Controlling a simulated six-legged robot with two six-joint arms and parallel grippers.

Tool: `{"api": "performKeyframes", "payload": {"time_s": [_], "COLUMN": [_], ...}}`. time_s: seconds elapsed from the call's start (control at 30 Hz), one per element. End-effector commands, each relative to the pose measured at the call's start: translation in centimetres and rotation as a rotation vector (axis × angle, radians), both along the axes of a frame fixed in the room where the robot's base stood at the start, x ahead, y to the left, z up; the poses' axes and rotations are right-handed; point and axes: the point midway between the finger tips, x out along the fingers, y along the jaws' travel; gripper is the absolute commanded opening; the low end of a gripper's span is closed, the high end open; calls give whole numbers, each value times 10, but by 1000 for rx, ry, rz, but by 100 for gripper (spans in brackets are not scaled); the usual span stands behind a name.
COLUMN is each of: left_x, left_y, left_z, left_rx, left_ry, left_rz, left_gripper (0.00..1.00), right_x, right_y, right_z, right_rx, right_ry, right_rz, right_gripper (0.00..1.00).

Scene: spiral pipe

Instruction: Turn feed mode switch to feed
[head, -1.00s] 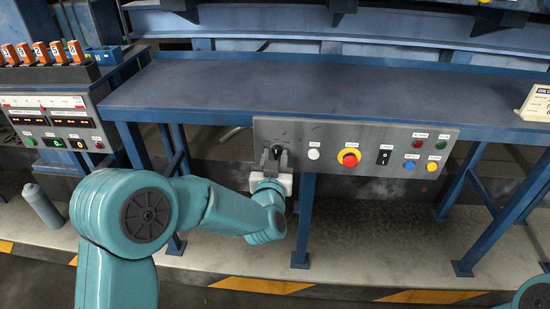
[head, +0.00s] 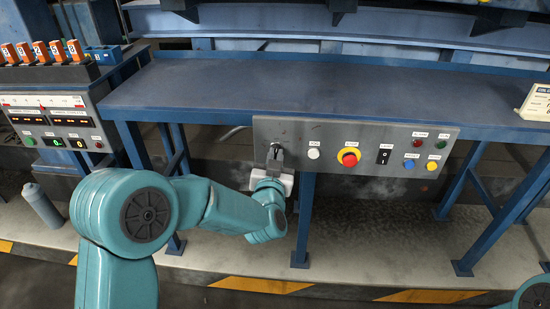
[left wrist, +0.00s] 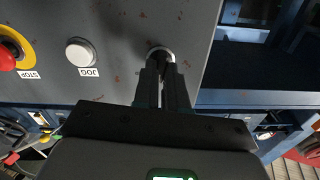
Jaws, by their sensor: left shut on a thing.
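The feed mode switch (left wrist: 160,53) is a dark knob in a pale ring on the grey control panel (head: 215,20). My left gripper (left wrist: 162,72) is shut on the knob, with its dark fingers close together. In the head view my left gripper (head: 275,153) meets the left end of the panel from below. The fingers hide most of the knob and no label for it can be read. My right gripper is out of view.
A blue table (head: 300,85) is above the panel. Table legs stand below.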

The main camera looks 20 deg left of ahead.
Motion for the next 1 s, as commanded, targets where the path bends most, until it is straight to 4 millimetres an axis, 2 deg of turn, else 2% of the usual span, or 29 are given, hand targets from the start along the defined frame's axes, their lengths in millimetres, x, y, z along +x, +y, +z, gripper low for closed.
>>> {"api": "performKeyframes", "payload": {"time_s": [0.6, 1.0], "left_x": [0, 0], "left_y": [-1, -2], "left_z": [0, 0], "left_rx": [513, 692], "left_ry": [110, 147], "left_rz": [-1, 0], "left_gripper": [0, 0], "right_x": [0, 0], "right_y": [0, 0], "right_z": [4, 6], "right_rx": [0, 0], "right_ry": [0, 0], "right_rz": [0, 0], "right_gripper": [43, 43]}}
